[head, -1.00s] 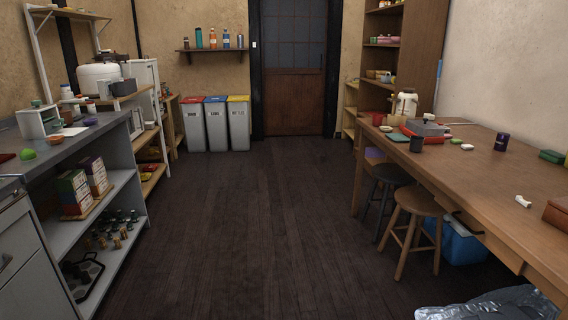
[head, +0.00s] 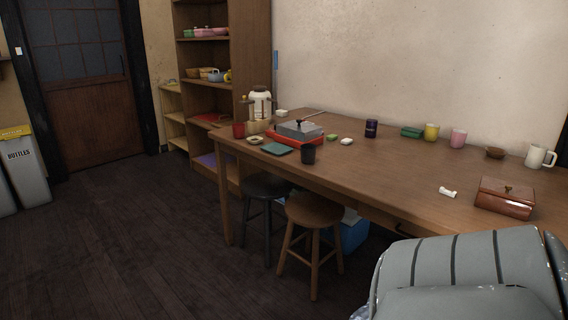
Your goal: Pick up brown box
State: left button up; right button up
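A brown box (head: 505,198) with a lid and a small knob on top sits on the right part of the long wooden table (head: 400,180). Its surface looks glossy and reddish brown. Neither of my grippers shows in the head view.
Two stools, one dark (head: 266,188) and one brown (head: 314,212), stand at the table's left front, with a blue bin (head: 354,234) behind. Mugs, including a white one (head: 538,156), line the back. Floor at left is clear.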

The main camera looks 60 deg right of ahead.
aim_at(506, 207)
jog(key=i+z, duration=0.15)
jog(key=z, duration=0.35)
jog(key=i+z, duration=0.1)
jog(key=z, duration=0.4)
jog(key=i+j+z, duration=0.1)
jog(key=z, duration=2.15)
